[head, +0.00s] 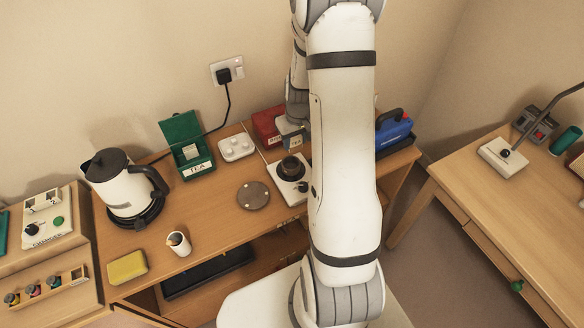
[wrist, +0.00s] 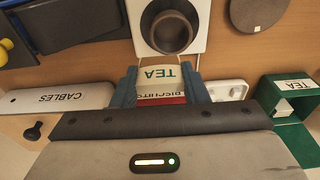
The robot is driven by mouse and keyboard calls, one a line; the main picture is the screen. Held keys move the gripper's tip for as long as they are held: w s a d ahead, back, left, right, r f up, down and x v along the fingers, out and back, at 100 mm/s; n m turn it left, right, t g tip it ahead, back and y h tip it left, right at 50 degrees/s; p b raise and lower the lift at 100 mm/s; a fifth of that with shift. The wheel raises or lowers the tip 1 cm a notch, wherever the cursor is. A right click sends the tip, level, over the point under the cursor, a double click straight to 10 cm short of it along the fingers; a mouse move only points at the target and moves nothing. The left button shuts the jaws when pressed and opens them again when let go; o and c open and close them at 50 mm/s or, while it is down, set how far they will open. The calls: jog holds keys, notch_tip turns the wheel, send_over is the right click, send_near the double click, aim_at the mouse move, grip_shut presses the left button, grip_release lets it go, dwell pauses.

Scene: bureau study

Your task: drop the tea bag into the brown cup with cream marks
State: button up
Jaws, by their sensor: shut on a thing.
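My gripper (wrist: 160,88) is shut on the tea bag (wrist: 158,74), a pale packet with a green-lettered TEA label, held between the two fingers in the wrist view. In the head view my gripper (head: 293,137) is partly hidden by my arm, at the back of the desk. The dark brown cup (wrist: 172,33) stands upright on a white plate-like device (wrist: 199,40), just beyond the tea bag in the wrist view. The cup also shows in the head view (head: 291,168), in front of my gripper. I cannot make out cream marks on it.
A red biscuits box (head: 266,126) is behind my gripper. An open green tea box (head: 189,153), a white tray (head: 236,148), a round brown disc (head: 253,196) and a kettle (head: 125,187) stand to the left. A blue case (head: 394,131) is at the right.

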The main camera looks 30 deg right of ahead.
jog(key=shift+f, duration=0.8)
jog(key=o, duration=1)
jog(key=shift+r, duration=0.1)
jog(key=r, duration=0.2)
jog(key=r+b, duration=0.1)
jog(key=r, duration=0.3)
jog(key=shift+s+r+b, duration=0.25)
jog(key=shift+s+b, duration=0.05)
jog(key=shift+s, duration=0.1)
jog(key=shift+s+r, duration=0.1)
jog(key=shift+r, duration=0.5)
jog(key=shift+r, duration=0.1)
